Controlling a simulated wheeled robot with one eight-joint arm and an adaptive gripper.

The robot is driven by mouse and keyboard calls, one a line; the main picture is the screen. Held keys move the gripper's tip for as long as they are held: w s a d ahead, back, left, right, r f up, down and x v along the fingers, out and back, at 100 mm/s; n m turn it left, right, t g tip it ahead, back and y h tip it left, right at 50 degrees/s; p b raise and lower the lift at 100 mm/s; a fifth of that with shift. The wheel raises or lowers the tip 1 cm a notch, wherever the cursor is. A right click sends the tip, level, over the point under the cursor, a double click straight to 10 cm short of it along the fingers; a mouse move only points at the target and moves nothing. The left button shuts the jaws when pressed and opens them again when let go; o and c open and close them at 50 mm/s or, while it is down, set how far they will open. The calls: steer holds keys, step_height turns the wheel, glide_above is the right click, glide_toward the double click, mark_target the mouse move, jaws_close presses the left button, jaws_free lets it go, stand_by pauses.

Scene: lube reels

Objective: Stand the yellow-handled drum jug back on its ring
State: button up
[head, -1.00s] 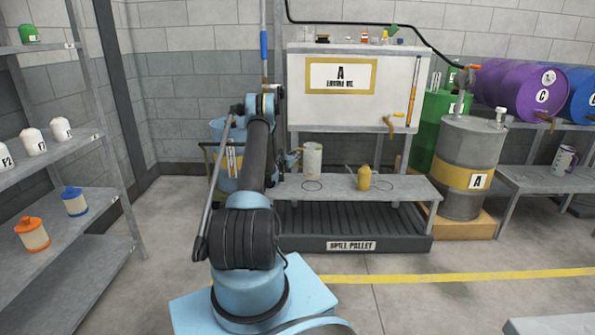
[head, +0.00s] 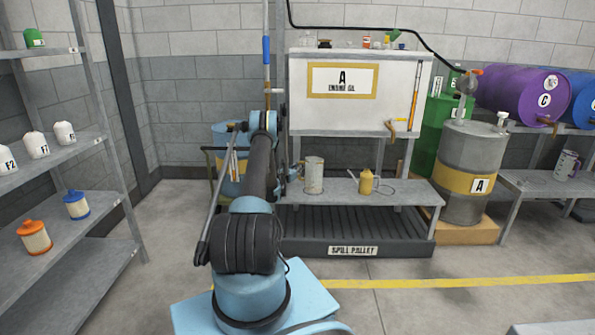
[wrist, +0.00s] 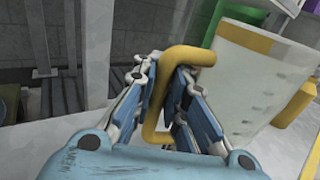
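The drum jug (head: 313,177) is whitish and looks upright at the left part of the grey bench, at the spot of a thin dark ring. Its base hides most of that ring, and I cannot tell whether it touches the bench. In the wrist view the pale jug (wrist: 262,85) fills the right side, with its yellow handle (wrist: 153,122) running between my fingers. My gripper (wrist: 165,68) is closed around the handle. In the head view my gripper (head: 293,172) is small, just left of the jug.
A yellow oil can (head: 366,182) stands right of the jug, near another ring (head: 384,187) on the bench (head: 415,192). The white tank (head: 365,115) rises behind. A blue drum (head: 228,150) is left of the bench, and a grey drum (head: 472,150) to the right.

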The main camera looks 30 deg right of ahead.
steer(key=o, duration=0.4)
steer(key=v, duration=1.2)
steer(key=shift+r, duration=0.1)
steer(key=shift+s, duration=0.1)
